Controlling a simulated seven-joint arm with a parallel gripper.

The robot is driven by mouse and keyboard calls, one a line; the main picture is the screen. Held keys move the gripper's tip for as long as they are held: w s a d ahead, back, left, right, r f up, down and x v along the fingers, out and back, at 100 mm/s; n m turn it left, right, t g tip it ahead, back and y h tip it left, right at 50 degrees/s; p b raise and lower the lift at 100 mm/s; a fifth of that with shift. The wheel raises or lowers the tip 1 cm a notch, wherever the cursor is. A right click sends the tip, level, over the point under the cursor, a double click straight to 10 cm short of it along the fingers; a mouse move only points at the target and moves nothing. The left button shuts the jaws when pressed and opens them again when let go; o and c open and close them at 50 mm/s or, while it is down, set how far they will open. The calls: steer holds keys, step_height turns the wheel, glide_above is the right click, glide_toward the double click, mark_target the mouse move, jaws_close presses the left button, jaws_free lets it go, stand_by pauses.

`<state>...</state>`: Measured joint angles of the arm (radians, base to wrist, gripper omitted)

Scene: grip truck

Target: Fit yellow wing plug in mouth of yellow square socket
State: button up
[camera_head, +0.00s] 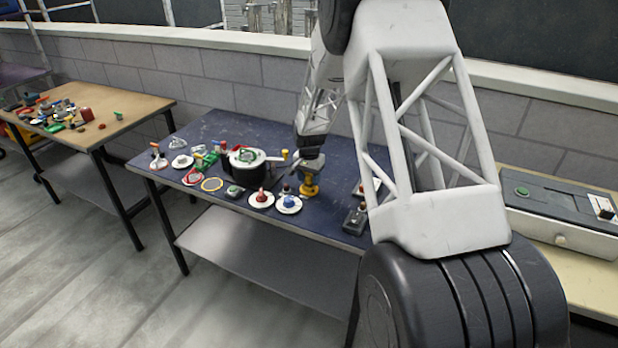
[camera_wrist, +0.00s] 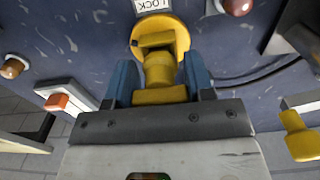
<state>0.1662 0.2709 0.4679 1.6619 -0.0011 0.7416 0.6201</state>
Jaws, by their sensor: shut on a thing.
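The yellow wing plug (camera_wrist: 160,75) is between the two blue fingers of my gripper (camera_wrist: 160,82) in the wrist view, with a wide bar nearest the camera and a narrower body beyond. The yellow square socket (camera_wrist: 141,42) is a round-rimmed yellow piece just past the plug, by a "LOCK" label. The plug overlaps the socket's opening in this view; I cannot tell how deep it sits, if at all. In the head view my gripper (camera_head: 309,168) is low over the blue table, right above the yellow socket (camera_head: 309,190), and hides the plug.
The blue table (camera_head: 290,226) holds a pot (camera_head: 245,160) and plates with red (camera_head: 261,196) and blue (camera_head: 289,201) knobs left of my gripper. A dark box (camera_head: 355,220) is to the right. Another yellow piece (camera_wrist: 299,136) shows at the wrist view's right edge.

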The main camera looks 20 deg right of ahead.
steer(key=shift+f, duration=0.45)
stand_by(1.2)
steer(key=o, duration=1.3)
steer(key=shift+o, duration=0.2)
steer(key=shift+r, duration=0.15)
steer(key=shift+r, duration=3.6)
